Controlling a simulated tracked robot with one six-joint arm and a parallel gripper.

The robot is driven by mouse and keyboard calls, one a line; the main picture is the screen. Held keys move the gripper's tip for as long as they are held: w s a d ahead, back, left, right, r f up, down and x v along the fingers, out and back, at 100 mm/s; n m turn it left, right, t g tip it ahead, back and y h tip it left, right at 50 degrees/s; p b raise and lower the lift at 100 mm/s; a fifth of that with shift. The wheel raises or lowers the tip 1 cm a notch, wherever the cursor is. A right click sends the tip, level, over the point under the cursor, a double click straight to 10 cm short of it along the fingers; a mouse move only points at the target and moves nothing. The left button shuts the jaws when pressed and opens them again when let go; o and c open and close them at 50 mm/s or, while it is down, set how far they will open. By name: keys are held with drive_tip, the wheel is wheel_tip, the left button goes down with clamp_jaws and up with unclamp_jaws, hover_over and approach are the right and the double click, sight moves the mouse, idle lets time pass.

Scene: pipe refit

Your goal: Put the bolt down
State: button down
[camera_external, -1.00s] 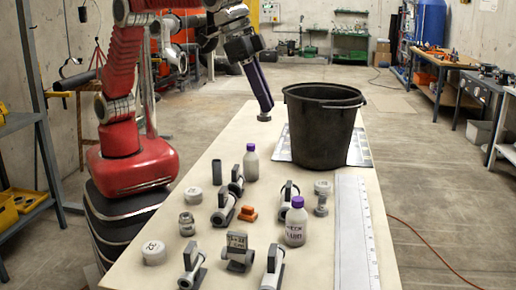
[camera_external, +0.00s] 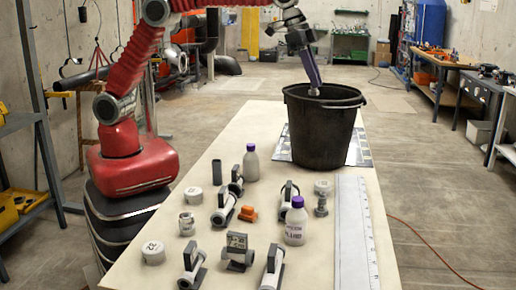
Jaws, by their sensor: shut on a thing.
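My gripper (camera_external: 312,84) is at the end of the arm, pointing down over the mouth of the black bucket (camera_external: 322,135). It is shut on a small light grey piece, which I take to be the bolt (camera_external: 314,92). The piece shows just at the bucket's far rim level and is too small to make out in detail. I cannot tell how deep it is inside the mouth. The bucket stands on a printed sheet at the far part of the pale table (camera_external: 245,140); its inside is mostly hidden.
Several grey pipe fittings, white round caps, an orange piece (camera_external: 247,213) and two purple-capped bottles (camera_external: 251,162) (camera_external: 296,222) stand on the near half of the table. A long white ruler (camera_external: 356,235) lies along the right edge. The table left of the bucket is clear.

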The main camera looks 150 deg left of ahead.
drive_tip(key=s+a+m, duration=0.1)
drive_tip(key=s+a, duration=1.1)
drive_tip(key=a, duration=0.1)
wheel_tip(320, 180, down, 10)
drive_tip(key=shift+d+f, duration=0.25)
drive_tip(key=shift+d, duration=0.05)
wheel_tip(320, 180, down, 6)
idle(0.4)
drive_tip(key=shift+f, duration=0.1)
drive_tip(key=shift+f, duration=1.9)
drive_tip(key=shift+s+f, duration=0.1)
drive_tip(key=shift+f, duration=0.5)
